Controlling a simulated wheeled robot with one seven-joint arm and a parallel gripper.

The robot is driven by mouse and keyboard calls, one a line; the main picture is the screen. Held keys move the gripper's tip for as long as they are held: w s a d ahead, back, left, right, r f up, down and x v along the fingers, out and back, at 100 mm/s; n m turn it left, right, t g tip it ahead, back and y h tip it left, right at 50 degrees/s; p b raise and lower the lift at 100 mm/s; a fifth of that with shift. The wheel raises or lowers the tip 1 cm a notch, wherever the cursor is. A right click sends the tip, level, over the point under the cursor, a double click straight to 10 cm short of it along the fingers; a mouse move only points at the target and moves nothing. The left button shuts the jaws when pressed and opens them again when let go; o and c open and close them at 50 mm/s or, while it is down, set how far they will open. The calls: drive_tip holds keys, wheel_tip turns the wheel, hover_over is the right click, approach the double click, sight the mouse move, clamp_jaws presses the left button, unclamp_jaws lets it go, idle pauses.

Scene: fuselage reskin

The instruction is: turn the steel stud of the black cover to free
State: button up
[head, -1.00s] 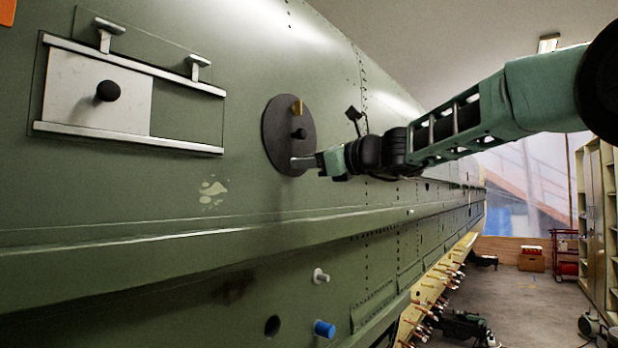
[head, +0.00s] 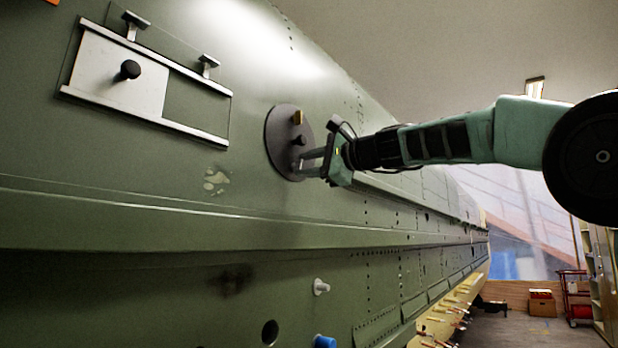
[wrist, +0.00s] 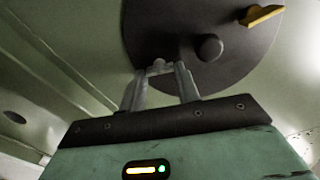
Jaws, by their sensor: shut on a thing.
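The black cover (head: 279,137) is a dark round disc on the green fuselage skin. It also shows in the wrist view (wrist: 150,25). It has a dark round knob (wrist: 210,47) near its middle and a yellow tab (wrist: 262,15); in the head view the tab (head: 297,117) is at the top. The steel stud (wrist: 158,67) is near the cover's lower edge, between my fingertips. My gripper (head: 302,164) reaches it from the right and is shut on it. In the head view the fingers hide the stud.
Left of the cover is a pale sliding panel (head: 105,82) in rails with a black knob (head: 127,70). A long ledge (head: 200,215) runs below. A pale peg (head: 320,287) and a blue plug (head: 324,342) stick out lower down. Open floor (head: 530,330) lies at right.

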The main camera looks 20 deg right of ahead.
drive_tip(key=shift+n+b, duration=1.05)
drive_tip(key=shift+n, duration=0.95)
drive_tip(key=o, duration=1)
drive_tip(key=b+v, duration=0.5)
drive_tip(key=v, duration=1.2)
drive_tip(key=shift+s+b, duration=0.2)
drive_tip(key=shift+b, duration=0.15)
